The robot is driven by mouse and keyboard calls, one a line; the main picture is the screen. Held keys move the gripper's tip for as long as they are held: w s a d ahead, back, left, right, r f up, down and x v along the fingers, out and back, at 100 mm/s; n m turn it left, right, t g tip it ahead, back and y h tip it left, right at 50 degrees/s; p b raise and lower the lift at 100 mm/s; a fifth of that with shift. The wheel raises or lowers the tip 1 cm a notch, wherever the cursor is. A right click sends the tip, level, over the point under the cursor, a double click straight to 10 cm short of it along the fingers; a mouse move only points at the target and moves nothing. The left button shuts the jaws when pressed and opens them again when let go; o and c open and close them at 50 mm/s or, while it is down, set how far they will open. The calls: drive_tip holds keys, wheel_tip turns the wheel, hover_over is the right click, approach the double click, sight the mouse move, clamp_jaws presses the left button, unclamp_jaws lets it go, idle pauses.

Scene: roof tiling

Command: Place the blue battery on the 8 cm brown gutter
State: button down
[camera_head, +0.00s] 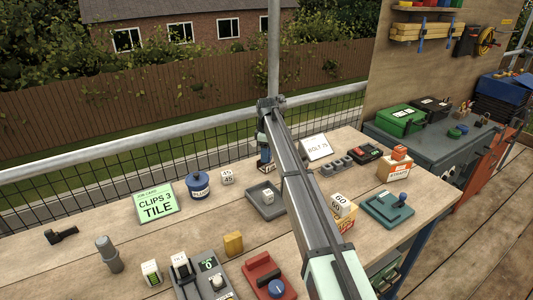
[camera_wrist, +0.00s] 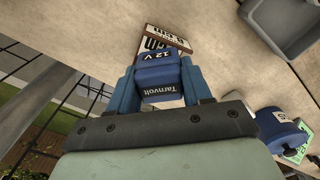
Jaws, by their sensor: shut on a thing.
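The blue battery (camera_wrist: 160,75), marked "Tarnvolt" and "12 V", is between the two blue fingers of my gripper (camera_wrist: 160,88) in the wrist view. My gripper is shut on it. The brown gutter (camera_wrist: 187,47) with white "8 cm" labels lies just beyond the battery, which partly covers it. I cannot tell whether the two touch. In the head view my gripper (camera_head: 263,148) is at the far side of the bench, just above the small brown gutter (camera_head: 266,167). My arm hides part of this spot, and the battery is too small there to make out clearly.
A grey tray (camera_head: 254,209) lies nearer, beside my arm. A "BOLT 25" sign (camera_head: 316,147) stands to the right. A blue tin (camera_head: 198,193) and a green "CLIPS 3 TILE" sign (camera_head: 150,216) stand to the left. A railing (camera_head: 150,136) runs behind the bench.

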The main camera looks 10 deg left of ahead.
drive_tip(key=shift+c, duration=2.1)
unclamp_jaws()
wheel_tip(320, 180, up, 12)
